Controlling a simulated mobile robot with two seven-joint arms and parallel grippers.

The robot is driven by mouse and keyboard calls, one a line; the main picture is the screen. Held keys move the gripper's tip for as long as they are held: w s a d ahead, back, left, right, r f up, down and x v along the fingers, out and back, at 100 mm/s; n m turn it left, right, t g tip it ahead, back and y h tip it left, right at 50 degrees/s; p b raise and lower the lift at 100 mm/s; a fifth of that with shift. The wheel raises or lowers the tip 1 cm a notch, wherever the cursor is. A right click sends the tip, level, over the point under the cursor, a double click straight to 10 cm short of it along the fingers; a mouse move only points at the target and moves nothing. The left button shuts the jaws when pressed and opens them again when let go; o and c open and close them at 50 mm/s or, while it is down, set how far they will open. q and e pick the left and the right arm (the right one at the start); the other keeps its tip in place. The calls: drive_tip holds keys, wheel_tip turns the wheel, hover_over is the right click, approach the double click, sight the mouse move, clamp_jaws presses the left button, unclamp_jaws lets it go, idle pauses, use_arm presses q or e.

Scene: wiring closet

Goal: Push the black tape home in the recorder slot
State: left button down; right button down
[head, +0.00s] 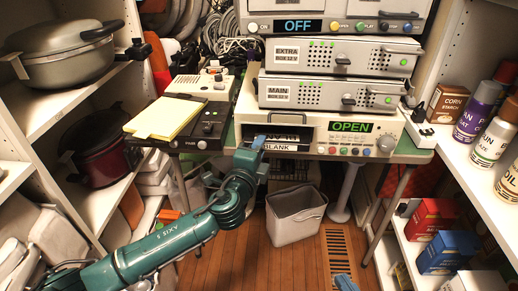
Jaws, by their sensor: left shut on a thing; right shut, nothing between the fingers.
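The recorder (388,125) is the cream unit under the stacked boxes, with a green OPEN display and a wide front slot. The black tape (290,133) lies at the slot with part of it sticking out towards me. Its front edge carries a white BLANK label (281,147). My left gripper (258,143) is shut at the left end of the tape; its fingers hide that corner. How deep the tape sits is hard to tell. Only a small blue part of my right gripper (345,283) shows at the bottom edge, low and empty, away from the recorder.
The MAIN box (330,93) and EXTRA box (338,54) are stacked on the recorder. A black deck (205,128) with a yellow pad (165,117) stands left. A grey bin (296,214) is on the floor below. Shelves with pots and cans flank both sides.

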use_arm(q)
drive_tip(key=c, duration=1.2)
unclamp_jaws()
drive_tip(key=shift+o, duration=0.2)
drive_tip(key=s+p, duration=0.1)
drive_tip(key=s, duration=0.6)
drive_tip(key=shift+p, duration=0.3)
drive_tip(key=v, duration=1.3)
